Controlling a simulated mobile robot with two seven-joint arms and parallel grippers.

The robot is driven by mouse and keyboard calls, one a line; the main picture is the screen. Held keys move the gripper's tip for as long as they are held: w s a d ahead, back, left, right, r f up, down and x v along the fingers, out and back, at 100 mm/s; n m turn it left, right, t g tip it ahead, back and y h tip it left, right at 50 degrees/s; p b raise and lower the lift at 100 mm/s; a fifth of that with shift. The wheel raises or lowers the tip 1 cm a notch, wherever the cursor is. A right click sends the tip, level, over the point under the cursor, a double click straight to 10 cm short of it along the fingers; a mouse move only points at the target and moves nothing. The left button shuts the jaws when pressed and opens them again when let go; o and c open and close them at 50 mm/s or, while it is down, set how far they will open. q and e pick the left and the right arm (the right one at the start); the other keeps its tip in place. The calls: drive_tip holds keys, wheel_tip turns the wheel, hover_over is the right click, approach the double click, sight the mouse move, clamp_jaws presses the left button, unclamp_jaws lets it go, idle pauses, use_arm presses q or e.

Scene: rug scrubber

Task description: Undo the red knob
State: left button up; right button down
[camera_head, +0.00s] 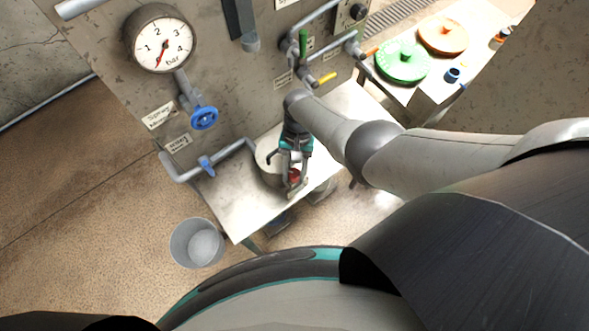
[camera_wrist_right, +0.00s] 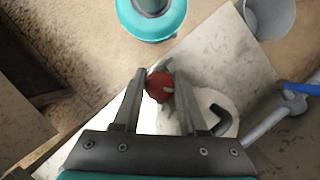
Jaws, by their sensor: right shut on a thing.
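Part of the knob is hidden by the fingers in the head view. My left gripper is not in view.
A pipe with a small blue valve (camera_head: 207,165) runs beside the housing. A pressure gauge (camera_head: 161,44) and a blue handwheel (camera_head: 204,118) are on the wall panel. A grey bucket (camera_head: 196,243) stands on the floor. Green (camera_head: 403,62) and orange (camera_head: 443,36) discs lie on a side table.

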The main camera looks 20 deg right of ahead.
drive_tip(key=shift+w+m+t+y+p, duration=0.1)
drive_tip(key=shift+m+t+y+p, duration=0.3)
drive_tip(key=shift+m, duration=0.7)
drive_tip(key=shift+c, duration=2.2)
unclamp_jaws()
drive_tip(key=shift+a, duration=0.1)
